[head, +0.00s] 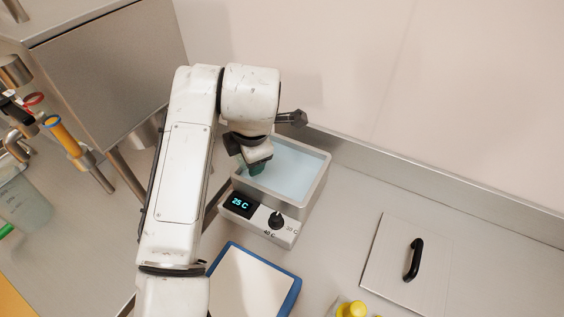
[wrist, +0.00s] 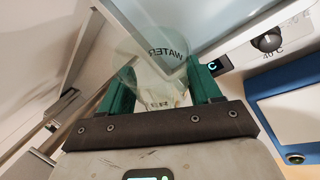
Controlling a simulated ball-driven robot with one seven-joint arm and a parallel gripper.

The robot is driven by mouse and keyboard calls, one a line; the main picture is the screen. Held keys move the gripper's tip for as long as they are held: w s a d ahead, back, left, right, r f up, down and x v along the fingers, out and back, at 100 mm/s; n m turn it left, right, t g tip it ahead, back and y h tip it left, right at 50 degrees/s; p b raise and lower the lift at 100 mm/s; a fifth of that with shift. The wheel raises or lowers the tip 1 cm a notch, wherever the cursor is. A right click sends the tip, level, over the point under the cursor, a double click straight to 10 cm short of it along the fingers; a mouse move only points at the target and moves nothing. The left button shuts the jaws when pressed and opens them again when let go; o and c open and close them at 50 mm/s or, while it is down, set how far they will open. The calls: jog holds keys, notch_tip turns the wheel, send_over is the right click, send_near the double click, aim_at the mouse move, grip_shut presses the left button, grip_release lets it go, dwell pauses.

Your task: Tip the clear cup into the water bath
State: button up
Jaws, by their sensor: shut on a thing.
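My gripper (head: 256,166) is at the left end of the water bath (head: 322,172), a grey-rimmed basin of pale blue water whose front display reads 25 C. In the wrist view my gripper's green fingers (wrist: 158,92) are shut on the clear cup (wrist: 150,62), which carries the word WATER. The cup lies between the fingers, beside the bath's wall (wrist: 235,40). In the head view my arm and gripper hide the cup. I cannot tell its exact tilt or whether liquid is in it.
A blue-edged tray (head: 292,298) lies in front of the bath, and a metal lid (head: 385,255) with a black handle lies to the right. A yellow-capped thing (head: 352,309) stands at the bottom edge. The wall is behind the bath.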

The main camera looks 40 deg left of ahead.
jog(key=shift+r+t+h+p, duration=0.3)
jog(key=shift+t+p, duration=0.1)
jog(key=shift+p, duration=0.15)
jog(key=shift+f+n+t+h+p, duration=0.3)
jog(key=shift+f+t+p, duration=0.1)
jog(key=shift+t, duration=0.2)
jog(key=shift+r+t+h+p, duration=0.4)
jog(key=shift+t+p, duration=0.3)
jog(key=shift+p, duration=0.3)
jog(key=shift+s+f+n+t+h, duration=0.1)
jog(key=shift+f+n+t+h, duration=0.4)
jog(key=shift+t, duration=0.4)
jog(key=shift+s+a+r+t+p, duration=0.4)
jog(key=shift+s+t+p, duration=0.15)
jog(key=shift+p, duration=0.3)
jog(key=s+f+t+b, duration=0.1)
jog(key=a+f+t+h+b, duration=0.1)
jog(key=t, duration=0.1)
jog(key=shift+s+n+t+h, duration=0.25)
jog(key=shift+s+n+h, duration=0.05)
jog(key=shift+s+n, duration=0.1)
jog(key=shift+s+a+f+t+h+b, duration=0.1)
jog(key=shift+s+a+t+h+b, duration=0.2)
jog(key=shift+t+b, duration=0.4)
jog(key=shift+s, duration=0.2)
